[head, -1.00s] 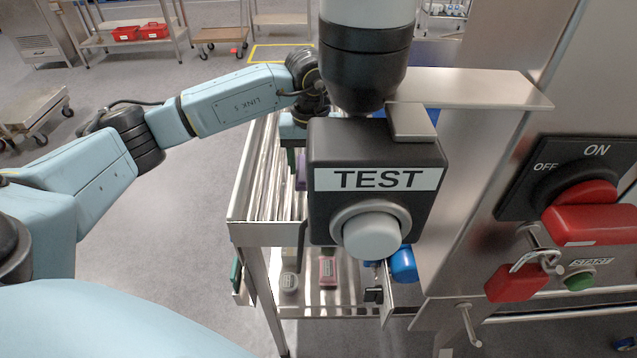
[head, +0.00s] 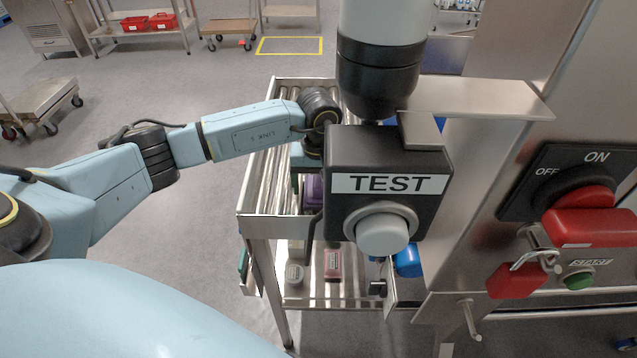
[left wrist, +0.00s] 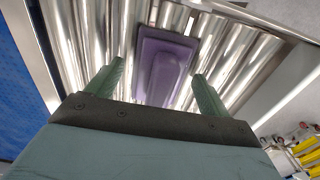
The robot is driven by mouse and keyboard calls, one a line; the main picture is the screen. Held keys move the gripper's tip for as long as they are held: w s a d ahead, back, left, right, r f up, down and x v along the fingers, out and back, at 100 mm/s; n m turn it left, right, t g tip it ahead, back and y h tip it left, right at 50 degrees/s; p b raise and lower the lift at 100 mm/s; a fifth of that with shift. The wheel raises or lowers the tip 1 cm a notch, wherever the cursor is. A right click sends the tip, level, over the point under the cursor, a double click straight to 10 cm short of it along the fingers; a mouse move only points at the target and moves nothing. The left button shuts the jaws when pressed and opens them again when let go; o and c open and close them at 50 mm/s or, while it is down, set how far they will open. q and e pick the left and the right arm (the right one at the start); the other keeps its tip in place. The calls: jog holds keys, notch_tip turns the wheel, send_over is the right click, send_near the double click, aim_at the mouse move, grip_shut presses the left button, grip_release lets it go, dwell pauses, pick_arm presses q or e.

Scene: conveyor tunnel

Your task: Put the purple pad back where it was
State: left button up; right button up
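The purple pad (left wrist: 165,68) lies on metal rollers in the left wrist view. It is flat, with a raised, rounded middle. My left gripper (left wrist: 158,70) has two green fingers spread apart, one to each side of the pad. Nothing is clasped between them, and I cannot tell how high they are above the rollers. In the head view a sliver of the purple pad (head: 312,192) shows at the left edge of the TEST box; the box and its mount hide most of my left gripper. My right gripper is not in view.
The black TEST box (head: 388,190) with a grey button hangs in front of the roller rack (head: 262,228). A lower shelf holds a pink block (head: 333,265), a round grey piece (head: 294,274) and a blue item (head: 408,260). A steel panel with red switches (head: 590,220) stands right.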

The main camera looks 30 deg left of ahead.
aim_at(319, 179)
pick_arm(q)
jog(key=shift+r, duration=0.1)
notch_tip(319, 179, up, 11)
jog(key=shift+f+b, duration=0.1)
jog(key=shift+b, duration=1.1)
jog(key=shift+r, duration=0.55)
